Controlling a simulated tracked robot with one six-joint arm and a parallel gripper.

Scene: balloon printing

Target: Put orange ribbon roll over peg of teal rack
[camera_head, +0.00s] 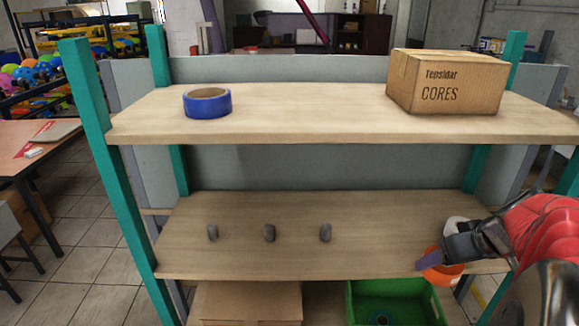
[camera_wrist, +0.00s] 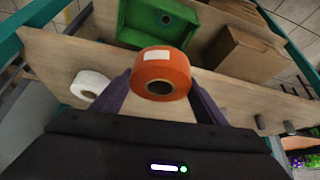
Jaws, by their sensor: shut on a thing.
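The orange ribbon roll (camera_head: 445,272) is at the right front of the teal rack's lower shelf. My gripper (camera_head: 436,262) is shut on it. In the wrist view the orange roll (camera_wrist: 160,74) sits between the two purple fingers, its hole facing the camera and a white label on its rim. The teal rack (camera_head: 90,130) has three grey pegs on its lower shelf: a left peg (camera_head: 212,232), a middle peg (camera_head: 269,232) and a right peg (camera_head: 325,232). All three are bare. The roll is to the right of the pegs. Its exact height over the shelf is unclear.
A white roll (camera_wrist: 90,86) lies on the lower shelf beside my gripper. The upper shelf holds a blue tape roll (camera_head: 207,104) and a cardboard box (camera_head: 446,82). Below are a green crate (camera_head: 358,305) and a cardboard box (camera_head: 246,303). The shelf around the pegs is clear.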

